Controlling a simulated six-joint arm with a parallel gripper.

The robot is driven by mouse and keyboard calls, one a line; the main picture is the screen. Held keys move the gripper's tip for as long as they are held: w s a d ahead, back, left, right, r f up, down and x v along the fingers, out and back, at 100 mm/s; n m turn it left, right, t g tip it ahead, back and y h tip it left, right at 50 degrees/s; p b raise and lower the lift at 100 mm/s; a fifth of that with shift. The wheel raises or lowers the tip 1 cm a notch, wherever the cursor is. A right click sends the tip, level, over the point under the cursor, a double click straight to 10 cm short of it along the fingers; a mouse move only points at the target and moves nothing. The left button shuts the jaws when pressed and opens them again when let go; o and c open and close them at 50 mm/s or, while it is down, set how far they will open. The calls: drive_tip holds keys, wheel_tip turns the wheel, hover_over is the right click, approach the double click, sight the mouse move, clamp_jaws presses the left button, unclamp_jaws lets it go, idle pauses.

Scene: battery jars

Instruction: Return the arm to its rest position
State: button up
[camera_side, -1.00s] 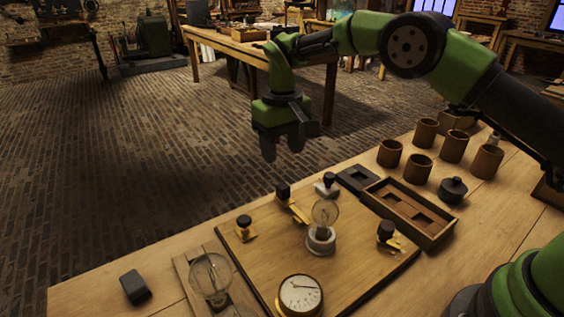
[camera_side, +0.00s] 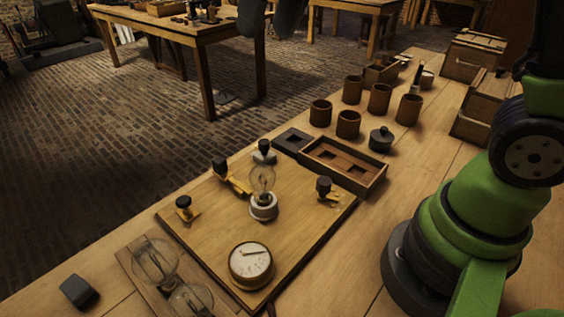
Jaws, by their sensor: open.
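Only the two dark finger ends of my gripper (camera_side: 270,22) show, at the top edge of the side view. They are apart with nothing between them, high above the bench and clear of everything on it. The rest of the gripper and the forearm are out of the picture. My green arm base and lower joint stand at the right on the wooden bench (camera_side: 345,262).
A wooden board (camera_side: 215,228) carries a bulb (camera_side: 262,182), a gauge (camera_side: 251,264) and dark-knobbed terminals. Behind it are a compartment tray (camera_side: 343,166), several brown jars (camera_side: 348,124) and a dark lidded pot (camera_side: 381,138). A black block (camera_side: 79,291) lies front left.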

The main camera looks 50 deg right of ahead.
drive_tip(key=s+d+m+t, duration=0.2)
drive_tip(key=s+t, duration=0.1)
drive_tip(key=s, duration=1.4)
drive_tip(key=shift+f+t+y, duration=0.25)
drive_tip(key=shift+t+y, duration=0.05)
drive_tip(key=shift+t, duration=0.1)
